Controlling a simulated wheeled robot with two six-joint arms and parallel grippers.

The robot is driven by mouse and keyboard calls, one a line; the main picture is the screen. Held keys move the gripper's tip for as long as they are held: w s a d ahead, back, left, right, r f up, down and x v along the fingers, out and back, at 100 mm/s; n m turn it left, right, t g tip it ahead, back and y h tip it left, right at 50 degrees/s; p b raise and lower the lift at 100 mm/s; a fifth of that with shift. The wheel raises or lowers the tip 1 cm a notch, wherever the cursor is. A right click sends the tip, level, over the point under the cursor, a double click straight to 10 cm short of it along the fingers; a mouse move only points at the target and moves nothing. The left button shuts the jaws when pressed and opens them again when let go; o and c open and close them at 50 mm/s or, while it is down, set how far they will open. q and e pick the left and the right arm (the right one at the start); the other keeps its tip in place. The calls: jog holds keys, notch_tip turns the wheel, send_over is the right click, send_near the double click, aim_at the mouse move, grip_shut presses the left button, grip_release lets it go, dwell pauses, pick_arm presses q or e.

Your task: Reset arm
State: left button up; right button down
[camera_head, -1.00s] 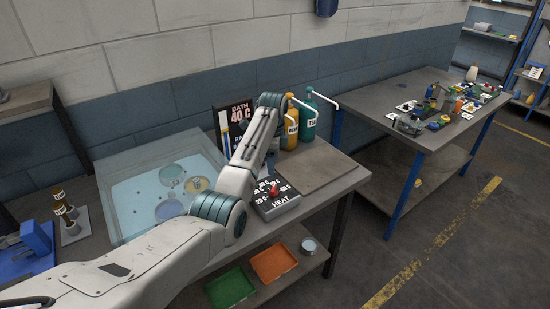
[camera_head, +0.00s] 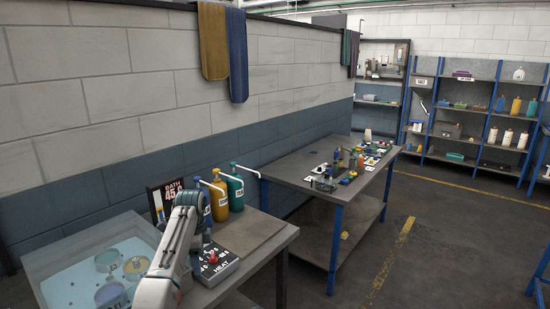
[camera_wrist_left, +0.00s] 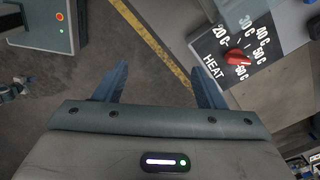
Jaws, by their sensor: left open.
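My left arm (camera_head: 170,255) comes in from the bottom of the head view and bends down beside the heat control box (camera_head: 217,264). Its gripper is hidden behind the arm there. In the left wrist view my left gripper (camera_wrist_left: 160,66) is open, with two blue fingers apart and nothing between them. The heat box (camera_wrist_left: 262,32) with its red knob (camera_wrist_left: 237,57) lies to the right of the fingers, apart from them. My right gripper is in neither view.
A bath tank (camera_head: 70,275) with round pots stands at left. A bath display (camera_head: 165,197), a yellow bottle (camera_head: 217,197) and a green bottle (camera_head: 235,190) stand behind the box. A second table (camera_head: 300,172) holds several small items.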

pick_arm(q)
jog(key=s+a+f+n+t, duration=0.3)
jog(key=s+f+n, duration=0.5)
jog(key=s+f, duration=1.1)
jog(key=s+a+r+n, duration=0.1)
jog(key=s+r+n, duration=0.25)
jog(key=s, duration=1.25)
jog(key=s+r+n, duration=0.3)
jog(key=s+n, duration=0.1)
jog(key=s, duration=1.2)
notch_tip(320, 180, down, 35)
jog(key=a+y+b, duration=0.1)
jog(key=a+b, duration=0.2)
jog(key=b, duration=0.3)
jog(key=s+f+g+b, duration=0.1)
jog(key=s+f+b, duration=0.1)
jog(key=s+f, duration=0.7)
jog(key=s+a+f+b, duration=0.1)
jog(key=s+f+b, duration=0.2)
jog(key=s+f, duration=0.7)
notch_tip(320, 180, down, 6)
jog(key=shift+f+g, duration=0.25)
jog(key=shift+g, duration=0.15)
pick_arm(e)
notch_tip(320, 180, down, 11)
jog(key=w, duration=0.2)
